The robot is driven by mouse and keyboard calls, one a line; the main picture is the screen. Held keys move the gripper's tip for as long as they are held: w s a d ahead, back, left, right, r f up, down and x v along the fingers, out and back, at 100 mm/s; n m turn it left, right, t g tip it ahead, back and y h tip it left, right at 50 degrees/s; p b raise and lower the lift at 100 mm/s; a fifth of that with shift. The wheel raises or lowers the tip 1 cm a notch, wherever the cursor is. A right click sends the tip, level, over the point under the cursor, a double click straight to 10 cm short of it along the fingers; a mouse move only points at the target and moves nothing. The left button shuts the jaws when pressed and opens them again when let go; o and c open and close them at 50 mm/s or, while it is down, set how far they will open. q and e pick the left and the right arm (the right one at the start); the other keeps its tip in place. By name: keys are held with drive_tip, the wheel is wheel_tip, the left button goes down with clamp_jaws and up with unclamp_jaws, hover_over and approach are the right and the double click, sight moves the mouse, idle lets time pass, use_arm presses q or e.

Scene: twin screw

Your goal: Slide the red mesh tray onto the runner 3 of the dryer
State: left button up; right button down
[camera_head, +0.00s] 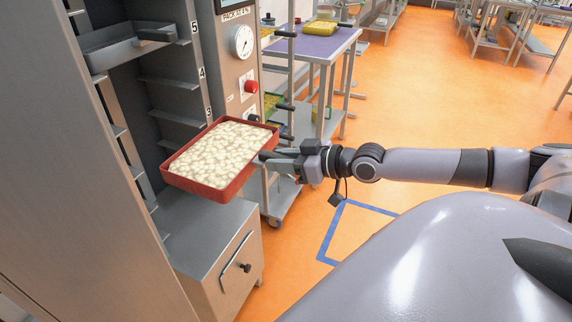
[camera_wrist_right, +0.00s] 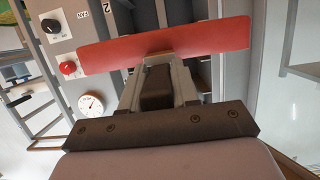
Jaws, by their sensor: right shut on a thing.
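The red mesh tray (camera_head: 222,155) is full of pale pieces and sits level in front of the dryer's open front, its far left part close to the runners. My right gripper (camera_head: 270,157) is shut on the tray's right edge. In the right wrist view the tray's red side (camera_wrist_right: 165,44) spans across the fingers (camera_wrist_right: 158,58). The dryer (camera_head: 150,80) has runners on its inner walls, with number labels 5, 4 and 3 (camera_head: 208,111) down its front post. I cannot tell whether the tray touches a runner. My left gripper is not in view.
A grey tray (camera_head: 122,50) sits up near label 5. A control panel with a gauge (camera_head: 242,41) and red knob (camera_head: 251,86) is right of the opening. A drawer cabinet (camera_head: 215,245) is below. A rack trolley (camera_head: 283,150) and purple-topped table (camera_head: 310,45) stand behind.

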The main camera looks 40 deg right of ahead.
drive_tip(key=b, duration=0.5)
hover_over(221, 158)
drive_tip(key=shift+r, duration=0.15)
drive_tip(key=w+a+b, duration=0.4)
drive_tip(key=w+b, duration=0.3)
drive_tip(key=w, duration=0.3)
drive_tip(key=shift+w+a, duration=0.25)
drive_tip(key=shift+w, duration=0.05)
drive_tip(key=shift+r, duration=0.1)
drive_tip(key=shift+s+f, duration=0.1)
drive_tip(key=shift+f, duration=0.65)
idle(1.8)
